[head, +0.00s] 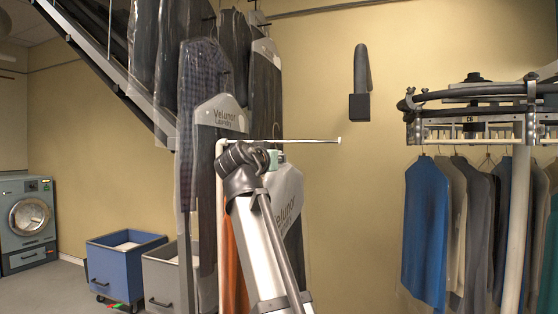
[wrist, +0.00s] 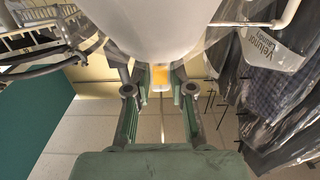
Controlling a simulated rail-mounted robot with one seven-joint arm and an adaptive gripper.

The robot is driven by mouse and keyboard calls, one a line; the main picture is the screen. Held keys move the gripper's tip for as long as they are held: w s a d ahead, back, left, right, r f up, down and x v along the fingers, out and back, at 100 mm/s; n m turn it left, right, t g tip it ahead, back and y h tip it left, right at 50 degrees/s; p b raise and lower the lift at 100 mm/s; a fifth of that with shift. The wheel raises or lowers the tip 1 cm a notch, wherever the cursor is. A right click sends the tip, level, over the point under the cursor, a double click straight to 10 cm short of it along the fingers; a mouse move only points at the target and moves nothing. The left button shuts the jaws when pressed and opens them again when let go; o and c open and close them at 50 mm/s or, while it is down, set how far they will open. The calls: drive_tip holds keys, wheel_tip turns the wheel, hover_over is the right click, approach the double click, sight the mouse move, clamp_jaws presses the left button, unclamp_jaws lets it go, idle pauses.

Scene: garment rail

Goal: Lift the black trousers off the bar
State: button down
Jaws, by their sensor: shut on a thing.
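A dark garment (head: 294,240), which I take as the black trousers, hangs under a white Velumor Laundry cover (head: 287,192) just right of my arm in the head view. My gripper (head: 272,158) is at the top of this cover, just below the thin white bar (head: 310,141). In the wrist view the pale cover (wrist: 160,25) fills the top middle, beyond my gripper (wrist: 160,88). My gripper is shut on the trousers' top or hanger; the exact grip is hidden. I cannot tell whether the hook touches the bar.
An orange garment (head: 228,262) hangs left of my arm, beside a bagged checked shirt (head: 200,85) and dark garments. A round rail with jackets (head: 427,225) stands at right. Blue (head: 125,265) and grey carts are on the floor. The wall right of the bar is mostly clear.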

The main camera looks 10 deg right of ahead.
drive_tip(key=p+v, duration=0.1)
drive_tip(key=v, duration=1.2)
drive_tip(key=shift+s+r, duration=0.15)
drive_tip(key=shift+s, duration=0.05)
idle(0.3)
drive_tip(key=shift+a, duration=0.15)
idle(0.4)
